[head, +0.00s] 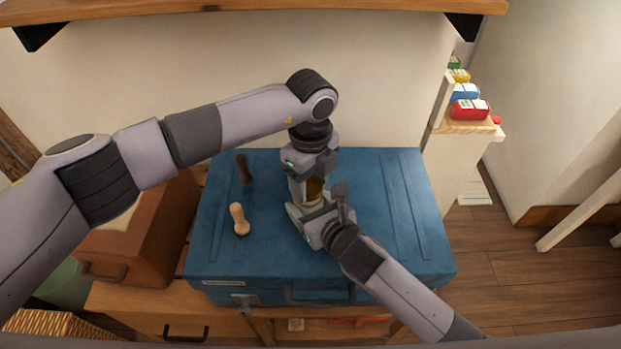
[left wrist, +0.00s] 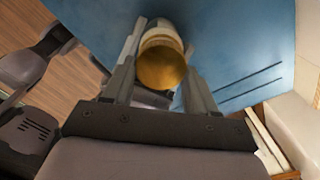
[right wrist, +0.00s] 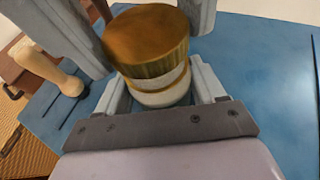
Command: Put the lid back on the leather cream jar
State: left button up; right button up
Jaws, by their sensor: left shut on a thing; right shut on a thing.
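The gold lid (head: 315,186) is between the fingers of my left gripper (head: 311,192), which comes down from above and is shut on it. In the left wrist view the lid (left wrist: 163,68) hides most of the pale jar (left wrist: 161,30). My right gripper (head: 318,206) is shut on the cream jar (head: 313,203) from the front right, low over the blue trunk. In the right wrist view the lid (right wrist: 147,38) sits directly above the jar (right wrist: 163,95), its rim close against the jar's pale upper band. I cannot tell whether the lid is fully seated.
The blue trunk (head: 395,250) lies beneath both grippers. A pale wooden-handled tool (head: 238,219) and a dark one (head: 243,169) stand on its left part. A brown box (head: 150,245) is at the left. A wooden shelf (head: 250,7) hangs above. The trunk's right side is clear.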

pick_arm(q)
jog(key=shift+f, duration=0.5)
